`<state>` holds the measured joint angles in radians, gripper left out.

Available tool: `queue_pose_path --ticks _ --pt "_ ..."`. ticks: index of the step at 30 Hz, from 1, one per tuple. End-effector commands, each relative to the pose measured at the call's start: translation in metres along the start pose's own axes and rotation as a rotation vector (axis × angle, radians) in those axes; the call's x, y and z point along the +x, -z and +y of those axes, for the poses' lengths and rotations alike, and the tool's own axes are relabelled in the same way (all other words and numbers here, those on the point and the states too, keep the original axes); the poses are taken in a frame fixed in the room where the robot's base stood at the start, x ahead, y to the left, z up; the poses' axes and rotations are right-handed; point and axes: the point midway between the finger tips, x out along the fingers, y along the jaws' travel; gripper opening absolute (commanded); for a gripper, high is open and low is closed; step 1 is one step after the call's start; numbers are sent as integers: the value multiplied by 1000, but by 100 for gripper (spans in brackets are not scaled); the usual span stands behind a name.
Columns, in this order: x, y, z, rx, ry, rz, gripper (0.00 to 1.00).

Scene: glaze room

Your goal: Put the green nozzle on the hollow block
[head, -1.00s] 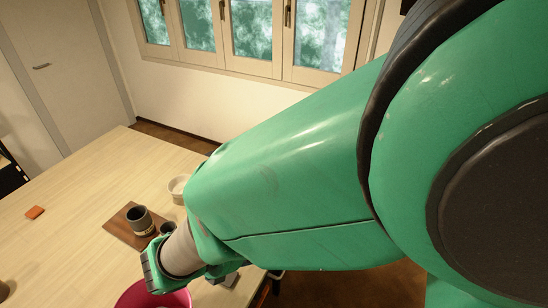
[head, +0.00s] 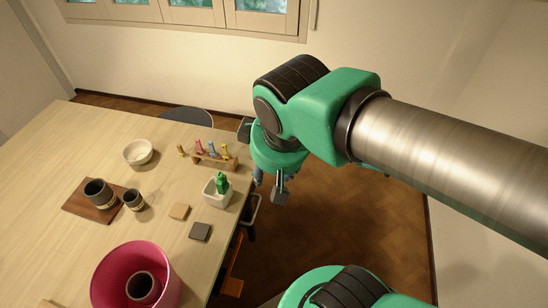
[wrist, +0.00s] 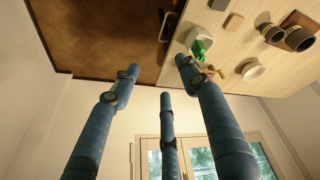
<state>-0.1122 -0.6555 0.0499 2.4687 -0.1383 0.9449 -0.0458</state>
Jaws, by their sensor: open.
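A knobbly green piece (head: 221,183) stands upright in a white square hollow container (head: 216,199) near the table's right edge. Both also show in the wrist view, the green piece (wrist: 201,50) beyond one fingertip. I cannot tell if these are the green nozzle and the hollow block. Several small coloured pieces, such as a pink one (head: 198,147) and a blue one (head: 211,150), stand at a wooden rack (head: 216,164) behind. My gripper (head: 270,186) is off the table's right edge, beside the container. In the wrist view its three blue fingers (wrist: 157,76) are spread and empty.
A tan block (head: 179,211) and a dark block (head: 200,231) lie in front of the container. A pale bowl (head: 138,152), a wooden board (head: 78,209) with a dark cup, a smaller cup (head: 133,200) and a pink tub (head: 105,285) stand farther left. Open floor is right.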

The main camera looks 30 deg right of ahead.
Motion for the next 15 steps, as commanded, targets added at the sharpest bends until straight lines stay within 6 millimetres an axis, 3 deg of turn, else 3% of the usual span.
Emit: queue_pose_path --ticks 6,15 --pt "-30 2 6 194 44 123 44" --pt "-36 3 7 241 58 153 44"
